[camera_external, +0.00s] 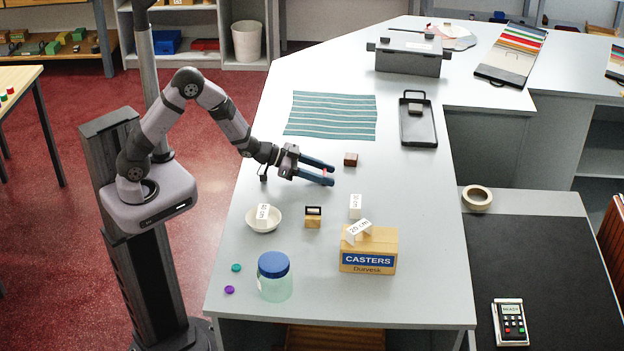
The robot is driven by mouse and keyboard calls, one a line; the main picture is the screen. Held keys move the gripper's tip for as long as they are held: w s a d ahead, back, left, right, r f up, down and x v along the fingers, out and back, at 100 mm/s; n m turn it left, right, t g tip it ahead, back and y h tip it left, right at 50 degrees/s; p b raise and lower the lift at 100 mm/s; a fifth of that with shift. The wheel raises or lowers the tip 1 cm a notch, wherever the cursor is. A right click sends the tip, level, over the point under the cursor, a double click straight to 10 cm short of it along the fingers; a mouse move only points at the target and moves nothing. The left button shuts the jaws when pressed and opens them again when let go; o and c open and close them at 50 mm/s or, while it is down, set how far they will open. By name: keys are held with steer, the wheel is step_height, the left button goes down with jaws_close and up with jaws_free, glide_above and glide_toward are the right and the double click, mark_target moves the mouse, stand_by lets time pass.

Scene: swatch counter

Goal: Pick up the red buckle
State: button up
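My gripper (328,175) reaches out low over the left-middle part of the grey counter, its two dark blue fingers pointing right with a gap between them. A small red piece (325,171), which looks like the red buckle, shows in that gap near the fingertips. The fingers partly hide it. I cannot tell whether the fingers touch it, or whether it rests on the counter or is held above it.
A dark red-brown block (351,159) sits just right of the fingertips. A striped teal cloth (331,115) lies behind. A white bowl (264,225), a wooden block (313,222), a casters box (368,254) and a blue-lidded jar (274,281) stand in front.

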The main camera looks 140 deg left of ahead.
mark_target(324, 172)
steer(key=c, duration=0.6)
step_height(324, 172, up, 10)
steer(key=shift+r, duration=0.1)
